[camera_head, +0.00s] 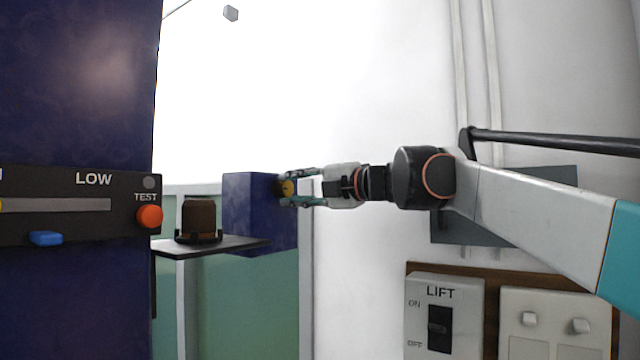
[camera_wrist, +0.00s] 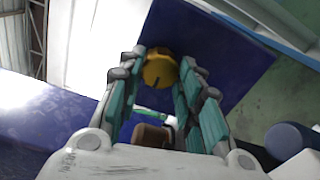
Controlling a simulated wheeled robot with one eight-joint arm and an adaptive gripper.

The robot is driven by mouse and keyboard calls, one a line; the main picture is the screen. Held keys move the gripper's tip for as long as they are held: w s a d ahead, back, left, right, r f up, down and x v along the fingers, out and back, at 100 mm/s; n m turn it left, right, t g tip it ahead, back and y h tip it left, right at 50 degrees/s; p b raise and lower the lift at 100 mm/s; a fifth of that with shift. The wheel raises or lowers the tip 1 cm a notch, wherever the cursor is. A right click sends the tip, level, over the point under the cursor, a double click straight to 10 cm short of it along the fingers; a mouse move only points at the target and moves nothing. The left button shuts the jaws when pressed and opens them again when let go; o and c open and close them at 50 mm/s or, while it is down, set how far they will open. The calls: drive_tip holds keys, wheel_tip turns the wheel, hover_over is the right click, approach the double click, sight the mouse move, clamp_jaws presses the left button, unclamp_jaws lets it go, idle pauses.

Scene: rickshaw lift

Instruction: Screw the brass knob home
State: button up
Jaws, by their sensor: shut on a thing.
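The brass knob (camera_head: 287,187) is on the right-hand side of a dark blue box (camera_head: 248,200) in the head view. In the wrist view the knob (camera_wrist: 160,70) is a round yellow disc with a dark mark, in front of the blue face (camera_wrist: 195,40). My gripper (camera_head: 290,188) comes from the right and is shut on the knob, one finger above and one below. In the wrist view my gripper's fingertips (camera_wrist: 162,75) lie on either side of the knob. The knob's seat against the box is hidden, so I cannot tell whether a gap is left.
A dark shelf (camera_head: 212,246) holds a brown object (camera_head: 198,217) left of the box. A dark panel with a LOW label, an orange TEST button (camera_head: 149,216) and a blue slider (camera_head: 45,238) stands at left. A LIFT switch box (camera_head: 440,315) is at lower right.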

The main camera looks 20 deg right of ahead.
drive_tip(key=shift+s+a+f, duration=0.1)
drive_tip(key=shift+s+f, duration=0.05)
drive_tip(key=o, duration=1.1)
drive_tip(key=shift+c, duration=0.2)
